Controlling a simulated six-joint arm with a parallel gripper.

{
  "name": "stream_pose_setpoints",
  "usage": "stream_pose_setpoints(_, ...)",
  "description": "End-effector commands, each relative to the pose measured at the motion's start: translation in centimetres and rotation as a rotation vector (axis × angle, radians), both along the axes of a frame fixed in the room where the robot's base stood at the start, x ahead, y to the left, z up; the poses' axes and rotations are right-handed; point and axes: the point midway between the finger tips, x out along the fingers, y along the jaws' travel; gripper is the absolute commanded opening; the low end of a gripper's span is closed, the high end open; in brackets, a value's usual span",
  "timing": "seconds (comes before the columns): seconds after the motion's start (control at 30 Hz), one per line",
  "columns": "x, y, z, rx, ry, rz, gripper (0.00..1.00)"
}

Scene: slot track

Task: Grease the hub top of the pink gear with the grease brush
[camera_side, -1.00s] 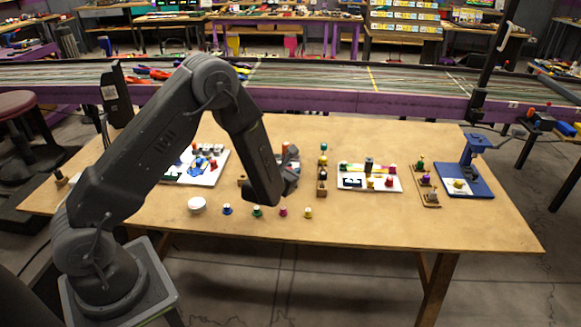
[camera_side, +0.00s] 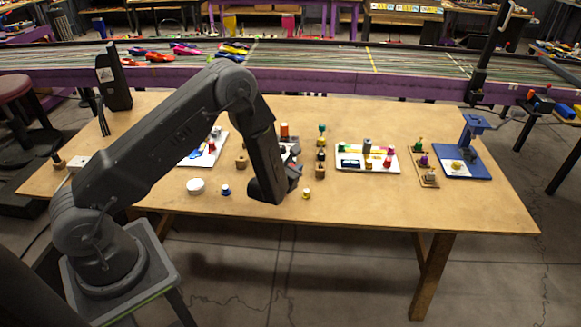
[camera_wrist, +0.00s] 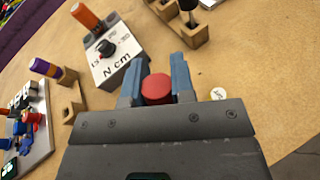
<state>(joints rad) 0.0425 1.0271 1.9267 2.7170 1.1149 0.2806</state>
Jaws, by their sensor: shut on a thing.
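My gripper (camera_side: 287,187) is low over the front row of small coloured pieces. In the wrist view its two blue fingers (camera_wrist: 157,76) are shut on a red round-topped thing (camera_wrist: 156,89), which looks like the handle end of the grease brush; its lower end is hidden. The pink gear, seen in the front row earlier, is now hidden behind my gripper in the side view. I cannot tell whether the brush touches it. The blue piece (camera_side: 226,190) stands to the left of my gripper and the yellow piece (camera_side: 306,193) to its right.
A white round dish (camera_side: 195,186) stands left of the row. Behind are an N cm box (camera_wrist: 116,57) with an orange-handled tool (camera_wrist: 86,17), wooden holders (camera_wrist: 72,103) and a white tray (camera_side: 350,149). A blue stand (camera_side: 470,160) is far right. The table front is bare.

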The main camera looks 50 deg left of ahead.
Motion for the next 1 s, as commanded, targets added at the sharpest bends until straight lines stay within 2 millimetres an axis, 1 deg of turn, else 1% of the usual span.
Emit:
stream_pose_setpoints(0.03, -0.6, 0.7, -0.1, -0.001, 0.006, 0.007, 0.00)
stream_pose_setpoints(0.07, -0.8, 0.9, -0.1, -0.001, 0.006, 0.007, 0.00)
stream_pose_setpoints(0.23, 0.0, 0.0, -0.1, -0.001, 0.002, 0.004, 0.00)
stream_pose_setpoints(0.37, -1.0, 1.0, -0.1, -0.001, 0.006, 0.007, 0.00)
stream_pose_setpoints(0.43, -0.3, 0.2, -0.1, -0.001, 0.003, 0.003, 0.00)
stream_pose_setpoints(0.5, 0.0, 0.0, -0.1, -0.001, 0.003, 0.005, 0.00)
stream_pose_setpoints(0.63, -1.0, 1.0, 0.1, -0.001, 0.005, 0.007, 0.00)
stream_pose_setpoints(0.67, -0.9, 0.9, 0.4, -0.001, 0.003, 0.006, 0.00)
stream_pose_setpoints(0.73, -0.8, 0.9, 1.9, -0.001, -0.004, 0.005, 0.00)
stream_pose_setpoints(0.77, -0.8, 0.9, 2.3, -0.001, -0.001, 0.006, 0.00)
stream_pose_setpoints(1.0, -0.9, 0.9, 4.3, -0.001, 0.001, 0.005, 0.00)
